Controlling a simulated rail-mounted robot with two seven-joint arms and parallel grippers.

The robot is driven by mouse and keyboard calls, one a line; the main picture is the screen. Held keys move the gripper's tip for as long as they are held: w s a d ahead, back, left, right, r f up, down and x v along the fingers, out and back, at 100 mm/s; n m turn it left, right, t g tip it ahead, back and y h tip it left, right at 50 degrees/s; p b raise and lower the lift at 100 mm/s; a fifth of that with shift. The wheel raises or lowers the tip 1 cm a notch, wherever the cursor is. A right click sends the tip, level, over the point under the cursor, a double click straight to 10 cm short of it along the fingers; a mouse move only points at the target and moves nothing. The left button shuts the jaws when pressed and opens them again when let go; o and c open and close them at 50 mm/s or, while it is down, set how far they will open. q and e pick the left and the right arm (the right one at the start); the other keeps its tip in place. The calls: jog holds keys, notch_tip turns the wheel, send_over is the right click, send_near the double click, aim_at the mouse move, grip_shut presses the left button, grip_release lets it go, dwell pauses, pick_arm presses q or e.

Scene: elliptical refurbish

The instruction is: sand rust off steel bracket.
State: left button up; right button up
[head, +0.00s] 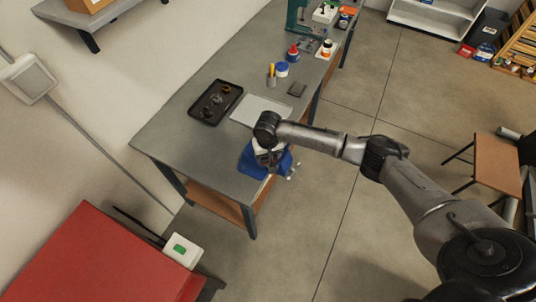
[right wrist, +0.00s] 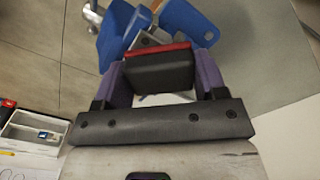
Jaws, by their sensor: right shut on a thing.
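My right gripper (head: 267,158) is over the near right end of the grey workbench (head: 185,135), at a blue vise-like thing (head: 250,166). In the right wrist view the gripper (right wrist: 160,72) is shut on a black block with a red layer (right wrist: 158,72), which looks like a sanding block. Just beyond the block, the blue thing (right wrist: 187,22) shows with a small grey metal piece (right wrist: 147,40), perhaps the steel bracket. The block partly hides that piece, and I cannot tell whether they touch. My left gripper is not in view.
On the bench are a black tray (head: 201,116) with dark round parts, a pale sheet (head: 262,108), a blue-lidded jar (head: 282,69) and a red bottle (head: 293,53). A red cabinet (head: 90,262) stands lower left.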

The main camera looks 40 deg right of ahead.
dwell(0.4)
jog(key=shift+f, duration=0.6)
jog(key=shift+f, duration=0.4)
